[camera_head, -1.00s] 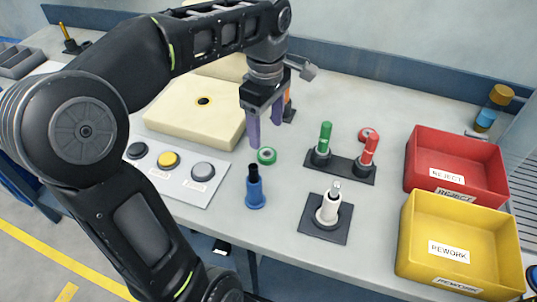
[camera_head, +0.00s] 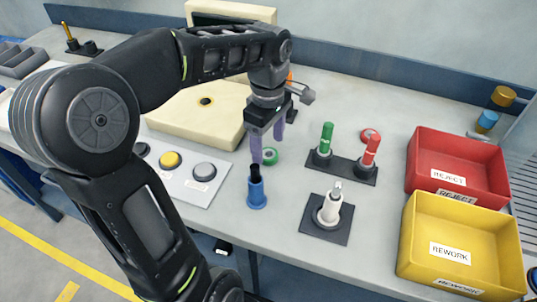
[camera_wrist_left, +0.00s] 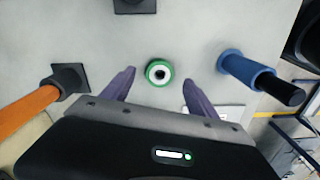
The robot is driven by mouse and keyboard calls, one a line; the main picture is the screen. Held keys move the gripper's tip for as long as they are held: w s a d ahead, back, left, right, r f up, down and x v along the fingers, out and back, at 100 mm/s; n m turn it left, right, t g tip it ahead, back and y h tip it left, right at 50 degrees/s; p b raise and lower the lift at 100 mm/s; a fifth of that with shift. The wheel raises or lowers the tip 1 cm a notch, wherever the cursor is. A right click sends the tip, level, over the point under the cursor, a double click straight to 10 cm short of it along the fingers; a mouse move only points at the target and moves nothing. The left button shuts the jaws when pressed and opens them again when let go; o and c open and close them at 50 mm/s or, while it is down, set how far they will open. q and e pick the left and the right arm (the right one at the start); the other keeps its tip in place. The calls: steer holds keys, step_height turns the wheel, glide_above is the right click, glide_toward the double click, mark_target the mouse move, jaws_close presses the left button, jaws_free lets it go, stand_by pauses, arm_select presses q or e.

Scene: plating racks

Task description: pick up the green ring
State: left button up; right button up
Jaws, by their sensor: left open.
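The green ring (camera_head: 270,157) lies flat on the table, behind the blue post. In the left wrist view the green ring (camera_wrist_left: 159,72) shows a pale inner part and a dark centre, and it sits ahead of the gap between the fingertips. My left gripper (camera_head: 268,148) is open and empty, pointing down close to the ring, with its two purple fingers apart. In the left wrist view the fingers (camera_wrist_left: 158,82) stand on either side of the ring. My right gripper does not show.
A blue post (camera_head: 257,190) with a black top stands close in front. A white post (camera_head: 329,209) stands on a dark base. Red (camera_head: 452,204) and yellow (camera_head: 412,268) bins stand right.

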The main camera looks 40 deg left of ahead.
arm_select(q)
step_height(320, 180, down, 2)
steer(key=shift+f, duration=0.25)
steer(key=shift+c, duration=0.2)
steer(key=c, duration=1.2)
